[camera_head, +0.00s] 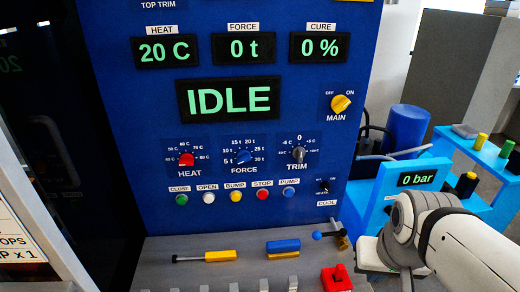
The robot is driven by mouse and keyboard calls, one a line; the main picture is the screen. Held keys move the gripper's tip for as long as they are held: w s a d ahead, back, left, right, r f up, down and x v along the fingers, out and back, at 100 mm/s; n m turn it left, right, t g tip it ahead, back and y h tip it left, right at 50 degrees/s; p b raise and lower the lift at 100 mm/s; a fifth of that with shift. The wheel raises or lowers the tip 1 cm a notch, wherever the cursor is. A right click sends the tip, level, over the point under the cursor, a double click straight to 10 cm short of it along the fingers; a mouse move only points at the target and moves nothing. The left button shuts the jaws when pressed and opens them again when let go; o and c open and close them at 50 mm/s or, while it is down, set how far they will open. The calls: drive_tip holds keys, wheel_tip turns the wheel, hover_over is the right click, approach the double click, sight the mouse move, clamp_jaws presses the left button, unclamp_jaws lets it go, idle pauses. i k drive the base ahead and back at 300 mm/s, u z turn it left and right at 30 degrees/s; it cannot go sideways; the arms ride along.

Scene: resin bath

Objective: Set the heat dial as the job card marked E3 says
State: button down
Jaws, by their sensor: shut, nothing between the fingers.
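The heat dial (186,159) is a red knob on the blue panel (120,120), above the label HEAT. Small temperature marks ring it; its exact setting is too small to read. The heat display (166,50) reads 20 C. No card marked E3 can be made out. A white card (15,240) is cut off at the left edge, with the ends of lines "TOPS" and "P x 1" showing. A white link of my arm is at the lower right, apart from the dial; my gripper is not in view.
A blue force dial (244,157) and black trim dial (298,154) sit right of the heat dial. Several push buttons run below. The status display (228,98) reads IDLE. A yellow main switch (341,103) is at right. A grey ledge (180,275) with tools juts out below.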

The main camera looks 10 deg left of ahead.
sight(186, 160)
drive_tip(key=u, duration=1.3)
